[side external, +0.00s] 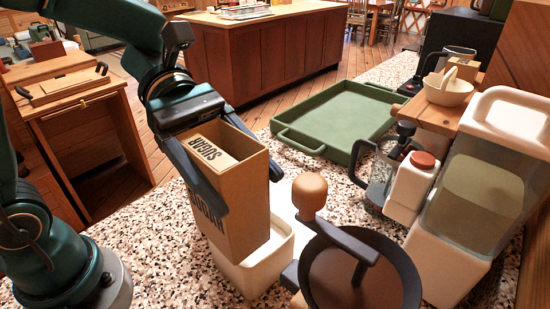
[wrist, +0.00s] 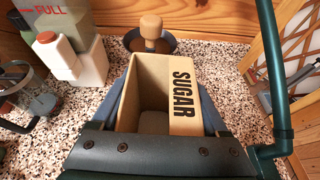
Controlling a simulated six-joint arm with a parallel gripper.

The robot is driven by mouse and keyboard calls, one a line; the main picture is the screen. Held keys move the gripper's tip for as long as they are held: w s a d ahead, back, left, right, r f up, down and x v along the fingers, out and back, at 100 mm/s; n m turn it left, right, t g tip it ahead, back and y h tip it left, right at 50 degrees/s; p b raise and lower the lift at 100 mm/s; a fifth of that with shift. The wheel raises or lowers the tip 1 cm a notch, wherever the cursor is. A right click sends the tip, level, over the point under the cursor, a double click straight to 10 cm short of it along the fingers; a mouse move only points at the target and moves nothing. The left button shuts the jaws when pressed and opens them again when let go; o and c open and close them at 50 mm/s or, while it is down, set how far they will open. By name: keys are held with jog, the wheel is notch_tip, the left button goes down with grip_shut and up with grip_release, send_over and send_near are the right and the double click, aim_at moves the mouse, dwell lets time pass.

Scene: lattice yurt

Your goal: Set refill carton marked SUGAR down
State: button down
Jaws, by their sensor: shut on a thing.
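The tan refill carton (side external: 242,205) is upright and slightly tilted in my gripper (side external: 238,183), with a finger on either side. Its top is open and the inside looks empty down to a greyish bottom. SUGAR is printed on a panel at its top, and partly hidden dark lettering shows on its front. In the wrist view the carton (wrist: 150,85) sits between the fingers of my gripper (wrist: 165,108). In the side view its lower end overlaps a white tub (side external: 262,268); I cannot tell whether they touch.
A dark round pan (side external: 345,282) with a wooden knob (side external: 310,190) stands close right of the carton. A green tray (side external: 345,112) lies behind on the speckled counter. A white bottle with a red cap (side external: 412,185) and a large clear dispenser (side external: 480,185) crowd the right.

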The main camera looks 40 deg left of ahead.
aim_at(234, 153)
notch_tip(234, 153, up, 4)
jog(key=shift+r, duration=0.1)
jog(key=w+a+n+t+y, duration=0.2)
jog(key=w+a+n+t, duration=0.25)
jog(key=w, duration=0.75)
jog(key=w+a+n+t+y, duration=0.1)
jog(key=w+a+n+t, duration=0.35)
jog(key=w, duration=0.65)
notch_tip(234, 153, down, 7)
jog(key=shift+a+r+t, duration=0.2)
jog(key=shift+a+t, duration=0.15)
jog(key=shift+t, duration=0.05)
jog(key=shift+w, duration=0.1)
notch_tip(234, 153, down, 8)
